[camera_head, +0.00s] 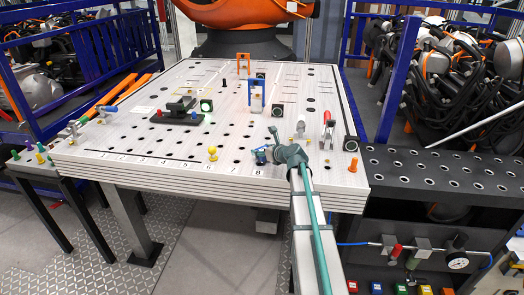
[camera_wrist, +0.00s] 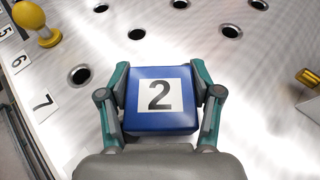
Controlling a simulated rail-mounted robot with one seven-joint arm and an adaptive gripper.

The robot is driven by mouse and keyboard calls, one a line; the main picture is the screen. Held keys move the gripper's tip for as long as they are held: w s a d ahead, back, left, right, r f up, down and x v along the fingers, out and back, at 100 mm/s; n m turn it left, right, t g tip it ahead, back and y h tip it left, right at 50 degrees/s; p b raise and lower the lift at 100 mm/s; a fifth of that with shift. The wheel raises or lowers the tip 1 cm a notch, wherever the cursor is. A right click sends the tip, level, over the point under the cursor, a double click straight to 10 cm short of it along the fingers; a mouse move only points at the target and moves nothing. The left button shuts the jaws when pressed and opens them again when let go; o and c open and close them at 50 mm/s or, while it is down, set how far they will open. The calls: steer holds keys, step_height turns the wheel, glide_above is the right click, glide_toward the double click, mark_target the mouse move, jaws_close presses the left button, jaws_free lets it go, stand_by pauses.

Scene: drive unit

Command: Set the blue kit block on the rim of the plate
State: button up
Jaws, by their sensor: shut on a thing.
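The blue kit block (camera_wrist: 183,124) carries a white label with a black 2 on its top. It sits between the two teal fingers of my gripper (camera_wrist: 160,92), which is shut on its left and right sides. In the head view the block (camera_head: 259,156) is small and partly hidden by my gripper (camera_head: 267,150), near the front of the plate. The plate (camera_head: 150,165) is the large light perforated top, with number labels along its front edge. The block is over the front part of the plate, near label 8. I cannot tell whether it touches the surface.
A yellow knob (camera_head: 213,153) stands left of my gripper and shows in the wrist view (camera_wrist: 38,24). Holes dot the plate. A dark perforated shelf (camera_head: 440,170) adjoins on the right.

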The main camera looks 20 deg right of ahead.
steer(key=shift+f, duration=0.15)
steer(key=shift+f, duration=0.15)
steer(key=o, duration=1.5)
steer(key=b+v, duration=0.2)
steer(key=v, duration=1)
steer(key=shift+b, duration=0.4)
